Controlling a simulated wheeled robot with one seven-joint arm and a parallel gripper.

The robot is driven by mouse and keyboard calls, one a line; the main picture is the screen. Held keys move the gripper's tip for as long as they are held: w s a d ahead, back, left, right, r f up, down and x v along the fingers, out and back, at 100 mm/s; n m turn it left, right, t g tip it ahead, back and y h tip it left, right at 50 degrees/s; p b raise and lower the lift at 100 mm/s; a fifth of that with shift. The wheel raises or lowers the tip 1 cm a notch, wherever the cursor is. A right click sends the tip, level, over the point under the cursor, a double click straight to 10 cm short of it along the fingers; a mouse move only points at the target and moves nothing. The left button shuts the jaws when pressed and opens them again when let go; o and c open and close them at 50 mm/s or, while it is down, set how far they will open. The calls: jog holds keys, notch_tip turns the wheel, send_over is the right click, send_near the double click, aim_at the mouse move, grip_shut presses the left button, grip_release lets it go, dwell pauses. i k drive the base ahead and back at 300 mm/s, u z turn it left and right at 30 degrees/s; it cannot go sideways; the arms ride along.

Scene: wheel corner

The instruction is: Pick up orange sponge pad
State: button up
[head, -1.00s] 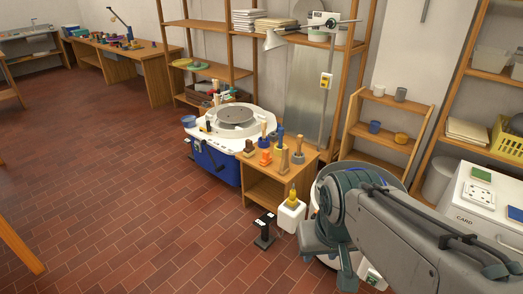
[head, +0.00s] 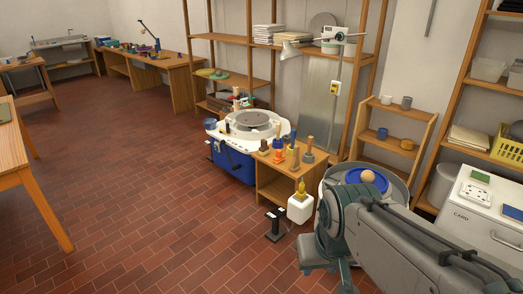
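A small orange piece (head: 279,157), possibly the orange sponge pad, sits among tools on the low wooden stand (head: 268,182) beside the potter's wheel. It is too small to tell its exact shape. A round tan-orange thing (head: 368,177) lies on a blue surface in the grey bucket (head: 394,186), partly behind my arm. My arm reaches in from the lower right and bends down in front of the bucket. My gripper's fingers do not show.
The potter's wheel (head: 256,119) with its blue base stands behind the stand. A white bottle (head: 300,208) and a black pedal (head: 275,226) stand on the floor in front. A wooden table (head: 12,150) is at the left. The tiled floor between is clear.

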aim_at(279, 158)
jog(key=u, duration=0.65)
jog(key=i, duration=2.7)
jog(key=z, duration=1.4)
jog(key=i, duration=0.75)
jog(key=z, duration=0.85)
